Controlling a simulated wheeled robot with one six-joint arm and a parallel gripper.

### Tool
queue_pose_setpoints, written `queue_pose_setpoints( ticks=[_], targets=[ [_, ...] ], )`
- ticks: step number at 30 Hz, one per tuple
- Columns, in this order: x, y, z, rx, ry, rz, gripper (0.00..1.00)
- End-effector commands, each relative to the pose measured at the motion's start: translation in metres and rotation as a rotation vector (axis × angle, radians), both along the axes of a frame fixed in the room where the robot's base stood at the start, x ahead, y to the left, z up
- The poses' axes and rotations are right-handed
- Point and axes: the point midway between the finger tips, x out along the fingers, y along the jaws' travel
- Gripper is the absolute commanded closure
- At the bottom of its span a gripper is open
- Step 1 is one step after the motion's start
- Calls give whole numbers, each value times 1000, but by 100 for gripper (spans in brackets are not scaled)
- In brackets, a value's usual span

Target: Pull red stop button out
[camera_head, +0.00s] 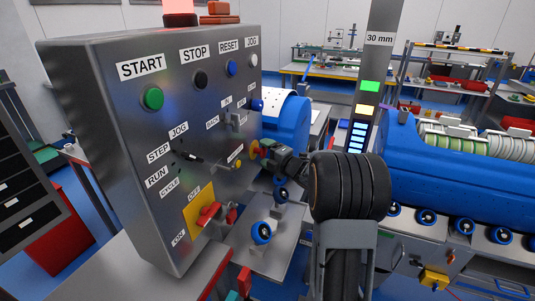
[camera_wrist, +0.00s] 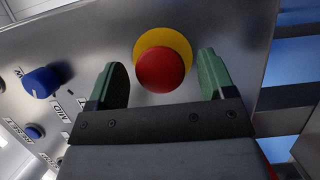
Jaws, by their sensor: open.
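The red stop button (camera_wrist: 165,72) is a round mushroom head on a yellow disc (camera_wrist: 178,41) on the grey control panel. My gripper (camera_wrist: 162,68) is open in the wrist view, with one green pad on each side of the button. Gaps show between the pads and the red head, and nothing is held. In the head view my gripper is at the panel's right edge, by the yellow disc (camera_head: 254,149). My arm and gripper partly hide the button there.
The control box (camera_head: 110,115) carries START, STOP, RESET and JOG buttons and a red switch (camera_head: 207,214) on a yellow plate. A blue knob (camera_wrist: 42,82) sticks out left of my gripper. A blue machine (camera_head: 430,170) stands at right.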

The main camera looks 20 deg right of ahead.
Motion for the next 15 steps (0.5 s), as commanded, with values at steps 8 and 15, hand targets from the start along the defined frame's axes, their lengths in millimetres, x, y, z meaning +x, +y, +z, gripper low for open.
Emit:
queue_pose_setpoints(
  ticks=[8, 15],
  targets=[
    [0, 0, 25, -2, -5, -1, 24],
    [-33, 7, 78, -2, -20, 0, 21]
  ],
)
